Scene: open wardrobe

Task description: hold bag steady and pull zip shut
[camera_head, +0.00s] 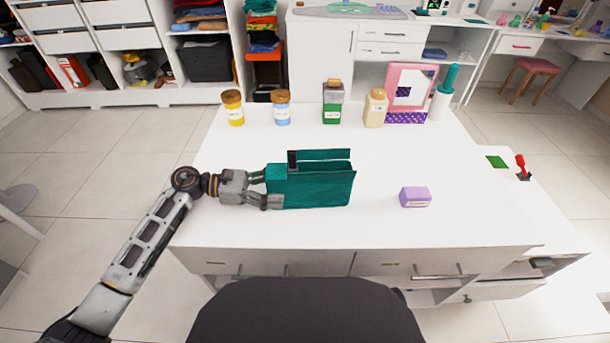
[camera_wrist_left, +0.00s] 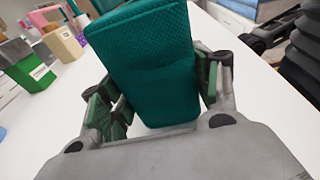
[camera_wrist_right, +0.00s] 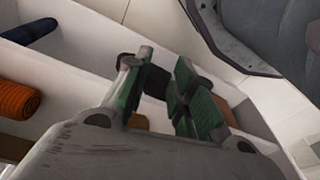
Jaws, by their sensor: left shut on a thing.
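The teal bag (camera_head: 315,190) stands upright on the white table, and its top looks open, with a back edge (camera_head: 328,154) showing behind the front wall. A small black piece (camera_head: 292,160) stands up at the top left end; it may be the zip pull. My left gripper (camera_head: 266,188) is shut on the bag's left end. In the left wrist view the bag (camera_wrist_left: 150,60) sits between the two fingers (camera_wrist_left: 160,95). My right gripper (camera_wrist_right: 165,75) shows only in the right wrist view, with its fingers apart and no bag between them.
A purple box (camera_head: 415,197) lies right of the bag on the table (camera_head: 240,225). Several jars and bottles, such as a green-labelled jar (camera_head: 333,103), and a pink frame (camera_head: 410,85) stand along the back. The right wrist view shows pale compartments with an orange roll (camera_wrist_right: 18,100).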

